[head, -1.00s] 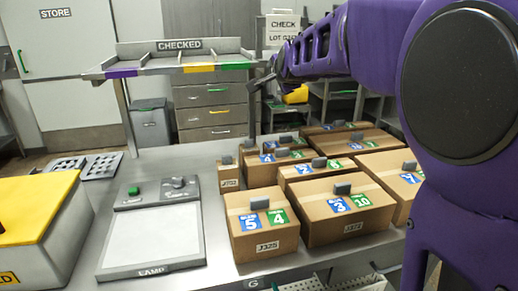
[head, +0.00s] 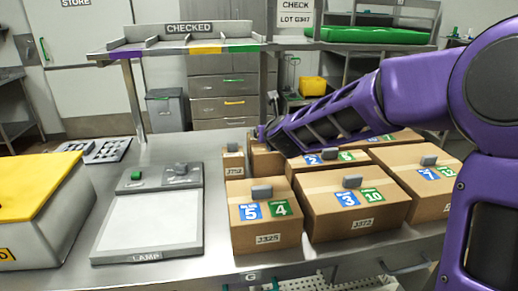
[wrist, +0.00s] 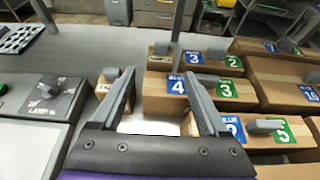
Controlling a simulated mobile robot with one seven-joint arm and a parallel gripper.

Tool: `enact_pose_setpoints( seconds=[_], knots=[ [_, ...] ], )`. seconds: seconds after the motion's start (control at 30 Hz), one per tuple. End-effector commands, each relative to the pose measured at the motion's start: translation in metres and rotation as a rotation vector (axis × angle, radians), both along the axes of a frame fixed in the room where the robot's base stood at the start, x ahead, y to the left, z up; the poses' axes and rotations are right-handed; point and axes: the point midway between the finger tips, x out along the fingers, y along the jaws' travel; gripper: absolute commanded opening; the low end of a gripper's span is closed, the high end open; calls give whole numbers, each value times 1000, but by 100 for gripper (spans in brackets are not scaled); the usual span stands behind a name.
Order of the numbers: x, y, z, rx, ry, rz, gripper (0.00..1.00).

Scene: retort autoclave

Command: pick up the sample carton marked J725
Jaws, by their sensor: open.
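A small narrow carton (head: 233,163) with a grey block on top stands at the left end of the carton group in the head view. Its label is tiny and reads like J752 or J725; I cannot tell. It seems to be the small carton (wrist: 106,82) beside my left finger in the wrist view. The front cartons read like J325 (head: 264,230) and J373 (head: 350,210).
A lamp panel (head: 148,225) lies left of the cartons, and a yellow-topped box (head: 40,190) stands at far left. The CHECKED rack (head: 185,46) rises behind the table. Cartons stand close together on the right; bare metal table (head: 213,215) shows between panel and cartons.

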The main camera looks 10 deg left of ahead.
Motion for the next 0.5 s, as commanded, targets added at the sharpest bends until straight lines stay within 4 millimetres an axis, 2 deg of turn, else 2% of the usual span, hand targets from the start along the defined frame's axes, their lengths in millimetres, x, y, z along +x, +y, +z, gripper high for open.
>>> enact_pose_setpoints(
  seconds=[0.5],
  knots=[
    [80, 24, -35, -2, 2, 2, 78]
  ],
)
